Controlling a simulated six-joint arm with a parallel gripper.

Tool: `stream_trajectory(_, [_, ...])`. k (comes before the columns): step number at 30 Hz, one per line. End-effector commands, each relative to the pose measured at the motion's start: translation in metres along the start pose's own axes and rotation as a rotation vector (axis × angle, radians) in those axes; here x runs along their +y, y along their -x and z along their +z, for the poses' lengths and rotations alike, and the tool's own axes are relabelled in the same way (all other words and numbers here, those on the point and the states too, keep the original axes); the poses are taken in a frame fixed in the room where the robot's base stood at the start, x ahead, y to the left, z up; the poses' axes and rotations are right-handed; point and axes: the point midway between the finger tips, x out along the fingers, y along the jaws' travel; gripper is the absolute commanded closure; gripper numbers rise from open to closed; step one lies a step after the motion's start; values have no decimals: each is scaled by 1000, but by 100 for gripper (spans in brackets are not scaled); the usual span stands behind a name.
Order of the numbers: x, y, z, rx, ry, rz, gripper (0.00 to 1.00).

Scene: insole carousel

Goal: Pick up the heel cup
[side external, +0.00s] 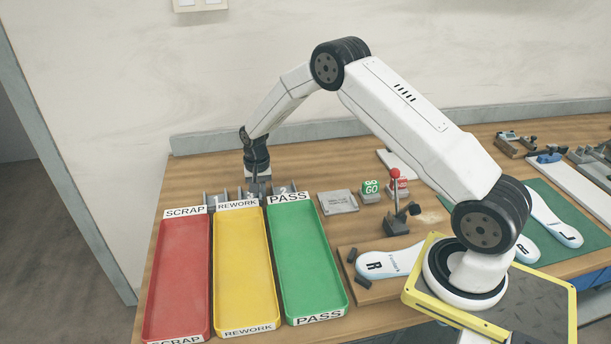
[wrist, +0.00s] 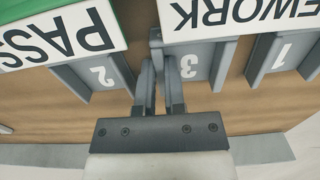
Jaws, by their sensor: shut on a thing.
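Three grey, U-shaped numbered pieces stand in a row at the far ends of the sorting trays. The one marked 3 (wrist: 205,72) is in the middle of the wrist view, between the piece marked 2 (wrist: 97,75) and the piece marked 1 (wrist: 283,58). I cannot tell for sure whether one of these is the heel cup. My gripper (side external: 257,192) points down at the row, also seen in the wrist view (wrist: 160,68). Its fingers are close together on the side wall of piece 3. Piece 3 appears to rest on the table.
The red SCRAP tray (side external: 180,275), yellow REWORK tray (side external: 243,270) and green PASS tray (side external: 308,265) lie in front. A grey plate (side external: 338,203), a GO button (side external: 371,190) and a red-knobbed lever (side external: 395,190) stand to the right. Insoles (side external: 390,262) lie farther right.

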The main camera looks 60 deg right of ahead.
Motion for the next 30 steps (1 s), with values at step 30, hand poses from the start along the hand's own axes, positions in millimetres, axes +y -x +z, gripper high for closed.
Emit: stream_trajectory(30, [21, 73, 27, 2, -1, 0, 100])
